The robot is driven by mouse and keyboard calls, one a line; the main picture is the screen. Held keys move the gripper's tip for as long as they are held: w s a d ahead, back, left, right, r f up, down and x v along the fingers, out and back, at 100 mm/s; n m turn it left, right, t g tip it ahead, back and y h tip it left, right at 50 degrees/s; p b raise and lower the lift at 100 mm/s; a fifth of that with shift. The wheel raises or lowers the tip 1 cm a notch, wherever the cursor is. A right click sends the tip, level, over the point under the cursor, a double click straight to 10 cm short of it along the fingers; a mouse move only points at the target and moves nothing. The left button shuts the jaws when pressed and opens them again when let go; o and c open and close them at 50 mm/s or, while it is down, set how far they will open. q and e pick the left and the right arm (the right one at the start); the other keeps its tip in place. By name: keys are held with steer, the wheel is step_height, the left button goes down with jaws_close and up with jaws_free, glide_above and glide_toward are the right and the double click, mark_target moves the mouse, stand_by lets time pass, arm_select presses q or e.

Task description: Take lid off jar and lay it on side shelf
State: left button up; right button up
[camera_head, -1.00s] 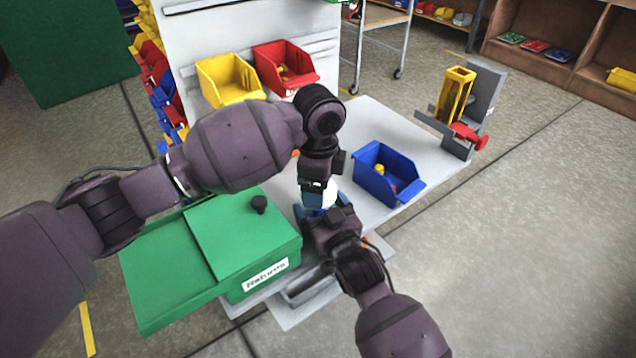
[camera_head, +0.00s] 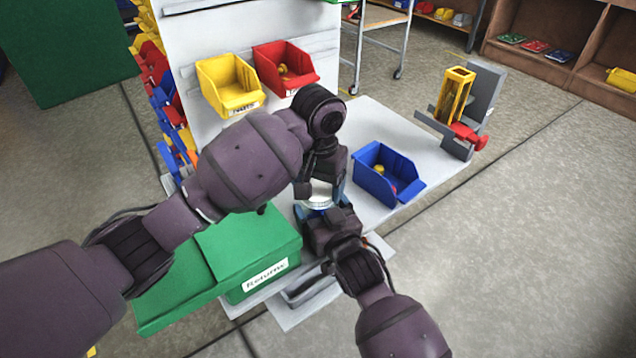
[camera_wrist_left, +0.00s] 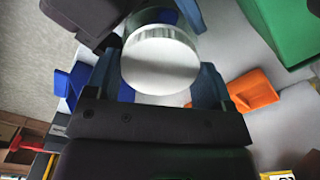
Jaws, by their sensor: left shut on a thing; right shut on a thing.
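A white round lid (camera_wrist_left: 160,62) sits between the blue fingers of my left gripper (camera_wrist_left: 160,82) in the left wrist view. In the head view my left gripper (camera_head: 322,186) points down over the bench, with the pale lid (camera_head: 318,190) at its fingertips. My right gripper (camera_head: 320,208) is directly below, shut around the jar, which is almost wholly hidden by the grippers. I cannot tell whether lid and jar still touch. A pale, low shelf (camera_head: 290,318) juts out below the bench's front edge; I cannot tell if it is the side shelf.
A green box (camera_head: 240,240) labelled Returns stands left of the grippers. A blue bin (camera_head: 385,175) stands close on the right. A grey and yellow fixture with a red part (camera_head: 468,135) is at the right end. Yellow (camera_head: 228,85) and red (camera_head: 285,68) bins hang behind.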

arm_select(q)
steer(key=o, duration=1)
